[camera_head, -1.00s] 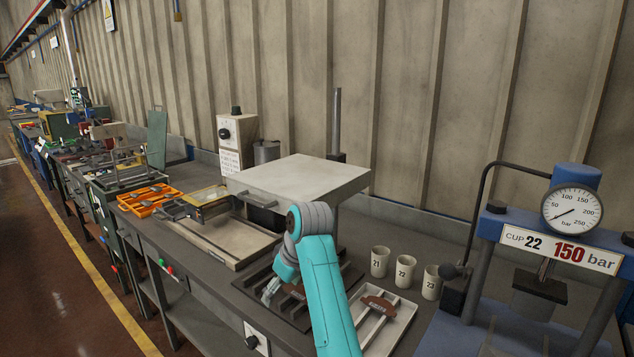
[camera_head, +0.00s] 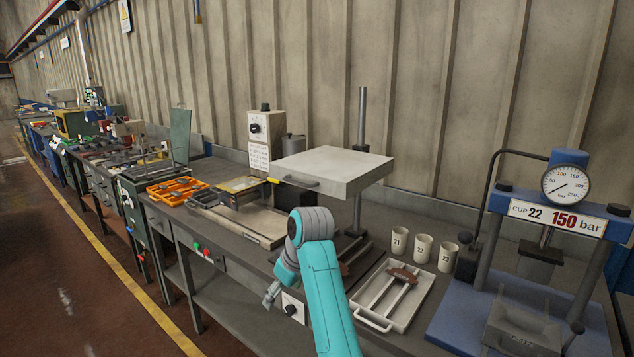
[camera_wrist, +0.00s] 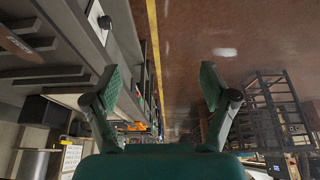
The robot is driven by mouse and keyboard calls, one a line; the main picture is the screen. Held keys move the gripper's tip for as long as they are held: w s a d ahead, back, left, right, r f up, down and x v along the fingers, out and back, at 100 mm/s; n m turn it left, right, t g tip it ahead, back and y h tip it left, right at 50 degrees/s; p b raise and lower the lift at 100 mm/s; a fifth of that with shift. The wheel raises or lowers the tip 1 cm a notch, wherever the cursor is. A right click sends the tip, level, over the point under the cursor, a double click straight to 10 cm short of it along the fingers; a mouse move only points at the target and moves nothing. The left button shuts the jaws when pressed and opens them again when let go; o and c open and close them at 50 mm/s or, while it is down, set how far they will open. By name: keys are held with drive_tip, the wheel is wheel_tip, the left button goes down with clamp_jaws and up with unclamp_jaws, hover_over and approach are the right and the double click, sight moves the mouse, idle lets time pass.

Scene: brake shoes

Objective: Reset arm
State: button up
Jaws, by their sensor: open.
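My gripper (camera_head: 271,294) hangs at the end of my teal arm, just off the front edge of the workbench in the head view. In the wrist view its two green-padded fingers (camera_wrist: 162,90) are spread wide apart with nothing between them. Behind them show the floor and the yellow floor line. A brown brake shoe (camera_head: 403,275) lies on the light tray (camera_head: 376,318) to the right of my arm. Another brown piece (camera_wrist: 18,44) lies on the dark slatted grill at the left of the wrist view.
Cups marked 21 (camera_head: 399,241), 22 (camera_head: 422,248) and 23 (camera_head: 447,257) stand behind the tray. A blue press (camera_head: 465,320) with a gauge stands at the right. A raised grey plate (camera_head: 335,172) overhangs the bench. The floor aisle (camera_head: 110,290) at left is clear.

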drive_tip(key=s+d+f+m+t, duration=0.1)
drive_tip(key=s+d+f, duration=0.25)
drive_tip(key=f, duration=0.75)
drive_tip(key=s+d+f+m+t, duration=0.2)
drive_tip(key=d+f, duration=0.2)
drive_tip(key=f, duration=0.6)
drive_tip(key=s+d+f+m+t+h, duration=0.1)
drive_tip(key=s+d+f+m+t, duration=0.1)
drive_tip(key=s+d+f, duration=0.45)
drive_tip(key=s+d+f+m+t, duration=0.1)
drive_tip(key=s+d+f, duration=0.2)
drive_tip(key=s+f, duration=0.6)
drive_tip(key=s+d+r+m+t, duration=0.1)
drive_tip(key=s+d+r, duration=0.1)
drive_tip(key=s, duration=0.6)
drive_tip(key=s+d+r+m+t+h, duration=0.1)
drive_tip(key=s+d+r, duration=0.15)
drive_tip(key=s, duration=0.45)
drive_tip(key=s+d+r+t, duration=0.1)
drive_tip(key=s+d, duration=0.1)
drive_tip(key=s, duration=0.6)
drive_tip(key=s+d+r+m+t+h, duration=0.1)
drive_tip(key=s+d+r+m+t, duration=0.1)
drive_tip(key=s+r, duration=1.3)
wheel_tip(320, 180, up, 2)
drive_tip(key=shift+s+d+r+t+h, duration=0.1)
drive_tip(key=shift+s+d+t+h, duration=0.2)
drive_tip(key=shift+d+t, duration=0.2)
